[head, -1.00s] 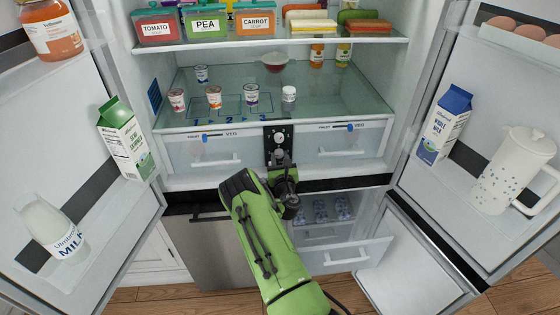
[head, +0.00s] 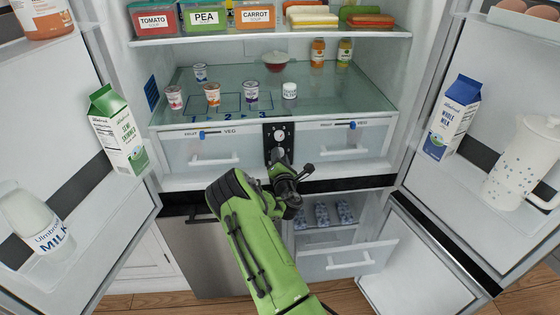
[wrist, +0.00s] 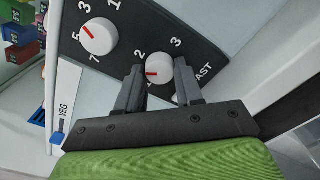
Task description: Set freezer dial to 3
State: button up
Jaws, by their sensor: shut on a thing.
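The dial panel (head: 267,143) is a dark strip between two drawers. In the wrist view it carries two white knobs with red marks. The lower knob (wrist: 160,66), with 2, 3 and a partly covered FAST around it, is the freezer dial. Its red mark points left in the picture, below the 2 and away from the 3; the label there is mostly hidden. My gripper (wrist: 160,80) is shut on this knob, one finger on each side. In the head view my gripper (head: 280,163) is at the panel's lower part and hides much of that knob.
The upper knob (wrist: 97,36), with 5 and 7 beside it, is close to my left finger. Both fridge doors stand open, with a green carton (head: 118,135) and a blue carton (head: 452,118). A freezer drawer (head: 345,262) is pulled out below right of my arm.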

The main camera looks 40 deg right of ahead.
jog(key=m+b, duration=0.1)
jog(key=m, duration=0.3)
jog(key=shift+m, duration=0.3)
jog(key=m+b, duration=0.1)
jog(key=m, duration=0.2)
jog(key=shift+d+m, duration=0.1)
jog(key=shift+m, duration=0.3)
jog(key=m+b, duration=0.1)
jog(key=m, duration=0.2)
jog(key=shift+m+b, duration=0.3)
jog(key=shift+b, duration=0.05)
jog(key=m+b, duration=0.1)
jog(key=m, duration=0.2)
jog(key=shift+s+f+m, duration=0.1)
jog(key=shift+m, duration=0.2)
jog(key=m+b, duration=0.3)
jog(key=m, duration=0.1)
jog(key=shift+f+b, duration=0.1)
jog(key=shift+b, duration=0.3)
jog(key=m+b, duration=0.4)
jog(key=shift+m+b, duration=0.3)
jog(key=shift+m, duration=0.1)
